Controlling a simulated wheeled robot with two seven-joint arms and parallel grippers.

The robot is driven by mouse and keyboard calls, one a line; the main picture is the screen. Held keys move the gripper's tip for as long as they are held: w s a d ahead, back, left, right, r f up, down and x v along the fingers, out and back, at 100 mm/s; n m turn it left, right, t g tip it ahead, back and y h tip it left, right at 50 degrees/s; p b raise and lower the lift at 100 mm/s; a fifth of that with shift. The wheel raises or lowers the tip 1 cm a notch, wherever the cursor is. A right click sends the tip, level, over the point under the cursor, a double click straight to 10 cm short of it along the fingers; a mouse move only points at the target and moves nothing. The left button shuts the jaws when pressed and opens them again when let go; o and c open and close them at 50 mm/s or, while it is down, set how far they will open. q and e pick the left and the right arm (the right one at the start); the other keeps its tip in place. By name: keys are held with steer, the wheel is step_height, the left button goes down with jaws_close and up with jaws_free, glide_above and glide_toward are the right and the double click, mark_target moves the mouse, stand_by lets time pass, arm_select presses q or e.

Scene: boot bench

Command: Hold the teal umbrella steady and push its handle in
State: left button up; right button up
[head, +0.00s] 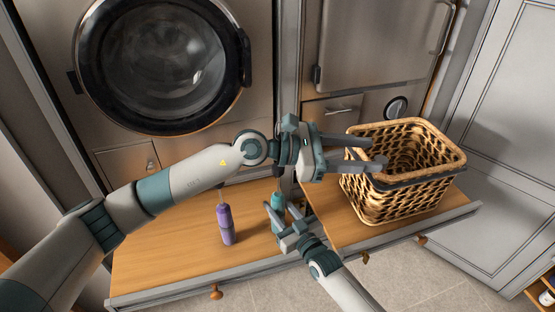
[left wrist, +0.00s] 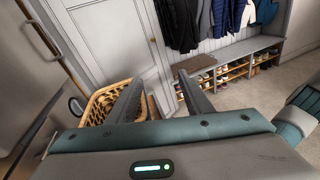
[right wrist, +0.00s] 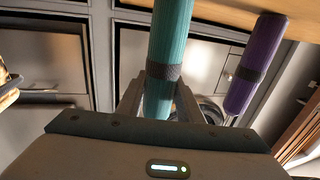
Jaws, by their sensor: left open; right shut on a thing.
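The teal umbrella (head: 278,201) stands on the wooden bench top, partly hidden by my right gripper. In the right wrist view its teal body (right wrist: 172,40), with a dark strap, lies between the fingers. My right gripper (head: 281,209) is shut on it. The umbrella's upper end and handle are mostly hidden behind my left arm in the head view. My left gripper (head: 376,152) is open and empty, up and to the right of the umbrella. Its fingers point right, in front of the basket, and are spread in the left wrist view (left wrist: 160,85).
A purple umbrella (head: 226,224) stands on the bench (head: 160,250) left of the teal one; it also shows in the right wrist view (right wrist: 258,60). A wicker basket (head: 400,200) stands at the right. A washing machine (head: 165,65) is behind. The bench's left part is clear.

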arm_select(q)
step_height(320, 180, up, 3)
steer(key=w+a+n+t+h, duration=0.25)
steer(key=n+t, duration=0.45)
steer(key=t, duration=0.5)
steer(key=n+t+y, duration=0.5)
steer(key=n+y, duration=0.7)
steer(key=y, duration=0.8)
glide_toward(278, 171)
steer(key=w, duration=0.4)
steer(key=shift+s+a+f+h, duration=0.15)
steer(key=shift+a+f+h, duration=0.1)
steer(key=shift+f, duration=0.1)
steer(key=w, duration=1.2)
steer(key=shift+a, duration=0.1)
